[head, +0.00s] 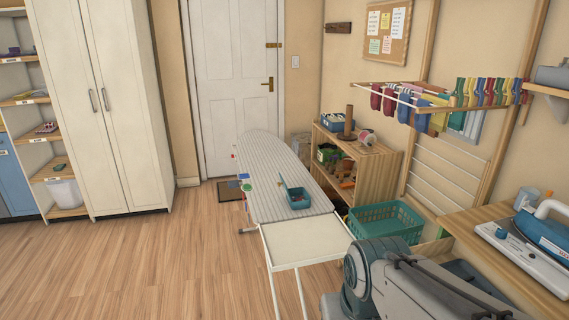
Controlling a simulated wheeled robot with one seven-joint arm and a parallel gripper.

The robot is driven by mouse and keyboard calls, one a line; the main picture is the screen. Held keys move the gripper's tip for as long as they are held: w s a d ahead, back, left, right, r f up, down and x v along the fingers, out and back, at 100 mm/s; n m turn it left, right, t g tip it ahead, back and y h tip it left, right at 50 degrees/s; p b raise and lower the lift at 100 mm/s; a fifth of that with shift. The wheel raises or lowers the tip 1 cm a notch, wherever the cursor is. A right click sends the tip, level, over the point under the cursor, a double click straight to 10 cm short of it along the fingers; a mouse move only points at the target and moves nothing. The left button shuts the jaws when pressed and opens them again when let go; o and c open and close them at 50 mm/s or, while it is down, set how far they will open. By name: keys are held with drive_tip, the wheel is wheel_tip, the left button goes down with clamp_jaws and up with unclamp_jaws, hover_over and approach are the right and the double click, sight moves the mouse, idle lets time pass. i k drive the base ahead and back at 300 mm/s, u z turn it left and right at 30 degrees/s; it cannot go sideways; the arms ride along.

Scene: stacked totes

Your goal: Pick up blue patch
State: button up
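A small blue piece (246,186), which looks like the blue patch, lies at the left edge of the grey-striped ironing board (270,160). It is tiny in the head view, so its exact shape is hard to tell. A small open teal box (295,198) with mixed small contents sits toward the near end of the board, to the right of the blue piece. My grey arm fills the lower right of the picture, well short of the blue piece. The fingers of my gripper cannot be made out.
A white rectangular stand (305,238) adjoins the board's near end. A green basket (385,222) and wooden shelf (370,170) stand to the right. An iron (545,232) rests on the right bench. The wooden floor (150,265) at left is clear.

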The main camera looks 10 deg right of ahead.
sight(247, 175)
drive_tip(key=u, duration=0.15)
drive_tip(key=k, duration=0.45)
drive_tip(key=u, duration=0.25)
drive_tip(key=i, duration=0.85)
drive_tip(key=u, duration=0.95)
drive_tip(key=i, duration=1.65)
drive_tip(key=z, duration=0.5)
drive_tip(key=i, duration=0.9)
drive_tip(key=z, duration=1)
